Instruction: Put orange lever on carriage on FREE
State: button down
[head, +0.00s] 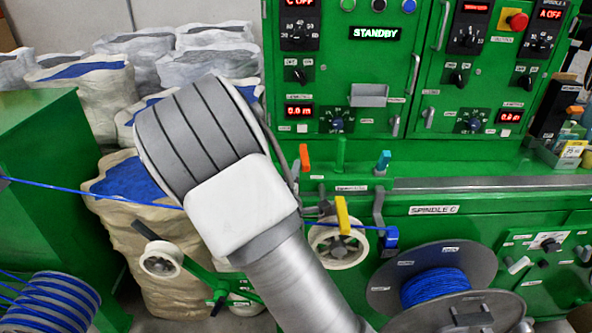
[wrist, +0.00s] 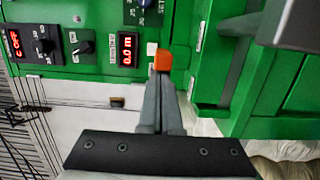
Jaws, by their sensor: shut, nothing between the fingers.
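The orange lever (head: 304,157) stands up from the green machine's ledge in the head view, just right of my arm's big banded joint. Its orange tip (wrist: 162,61) shows in the wrist view right at the ends of my fingers; the fingers hide the rest of it. My gripper (wrist: 160,84) is shut with nothing between its fingers, close to the lever; I cannot tell whether they touch. In the head view my arm hides the gripper. The carriage's small labels are too blurred to read, so I cannot tell the lever's marked position.
A white pulley (head: 338,246) and a blue cable spool (head: 433,287) are below. The control panel (head: 370,75) rises behind. Sacks (head: 128,185) stand left, crossed by a taut blue cable.

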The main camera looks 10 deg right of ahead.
jog(key=shift+s+d, duration=0.2)
jog(key=shift+d, duration=0.4)
jog(key=shift+s+d, duration=0.2)
jog(key=shift+d, duration=0.4)
jog(key=shift+d, duration=0.15)
